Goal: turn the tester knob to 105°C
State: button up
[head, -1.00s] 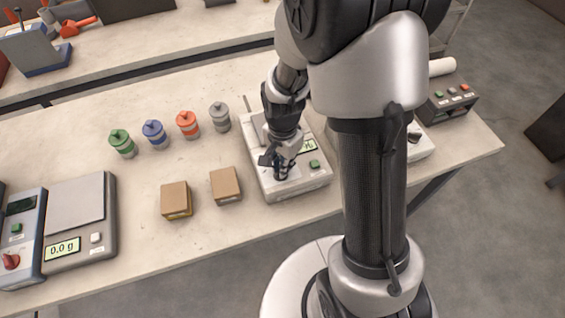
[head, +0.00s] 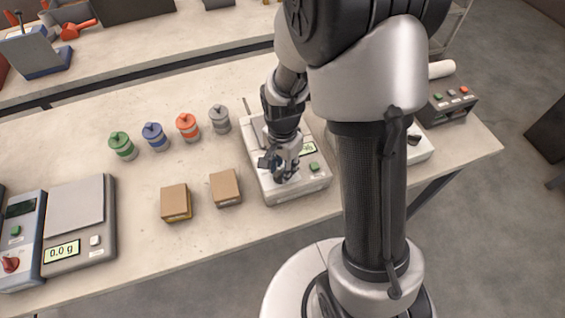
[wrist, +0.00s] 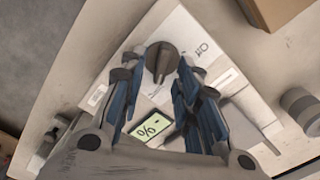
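The tester is the pale box (head: 309,187) at the front middle of the table, with a green button and a small display (head: 308,148). Its display (wrist: 152,130) shows a % sign in the wrist view; I cannot make out a temperature. The dark round tester knob (wrist: 162,58) sits on its top panel. My gripper (wrist: 168,62) points down at the panel, one finger on each side of the knob. In the head view, my gripper (head: 279,170) hides the knob.
Two brown boxes (head: 225,187) (head: 175,202) stand left of the tester. Grey (head: 220,119), red (head: 188,127), blue (head: 155,136) and green (head: 122,146) jars stand behind them. A scale (head: 78,205) is at the left; a dark button box (head: 447,103) is at the right.

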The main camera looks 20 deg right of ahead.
notch_tip(320, 180, up, 12)
dwell(0.4)
dwell(0.4)
jog(key=s+r+n+t, duration=0.4)
jog(key=s+r+n, duration=0.8)
jog(key=s, duration=0.4)
jog(key=shift+a+r+t, duration=0.2)
jog(key=shift+a+t, duration=0.1)
jog(key=shift+a, duration=0.1)
